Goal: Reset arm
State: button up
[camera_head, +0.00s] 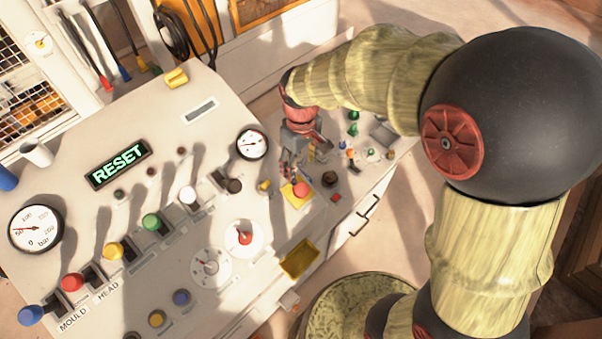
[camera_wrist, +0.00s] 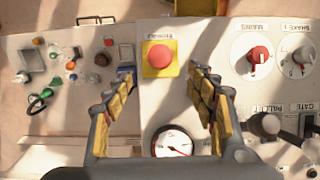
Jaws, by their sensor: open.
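My gripper (camera_head: 297,172) hangs over the right part of the control panel in the head view. In the wrist view its two fingers (camera_wrist: 163,82) are spread apart with nothing held between them. A red mushroom button on a yellow plate (camera_wrist: 158,56) shows between and just beyond the fingertips. The same button (camera_head: 301,189) shows beside the gripper in the head view. I cannot tell the exact height of the fingers above it. A display (camera_head: 118,163) on the panel reads RESET in green letters.
A row of coloured levers, such as a green one (camera_head: 151,221), stands up from the panel (camera_head: 75,205). A gauge (camera_head: 252,144) and rotary knobs (camera_head: 244,238) sit nearby. Small parts, including a green one (camera_wrist: 37,103), lie on the adjoining surface. A yellow tray (camera_head: 300,259) is at the panel's edge.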

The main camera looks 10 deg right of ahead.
jog(key=shift+r, duration=0.55)
jog(key=s+d+f+m+t+b, duration=0.2)
jog(key=s+b, duration=0.6)
jog(key=b, duration=0.5)
jog(key=s+d+f+m+t+b, duration=0.3)
jog(key=s+d+f+b, duration=0.4)
jog(key=b, duration=0.6)
jog(key=shift+s+d+f+m+t+b, duration=0.15)
jog(key=shift+s+f+m+t+b, duration=0.2)
jog(key=shift+s+f+m, duration=0.45)
jog(key=shift+s+r, duration=0.1)
jog(key=shift+r, duration=0.05)
jog(key=shift+c, duration=0.9)
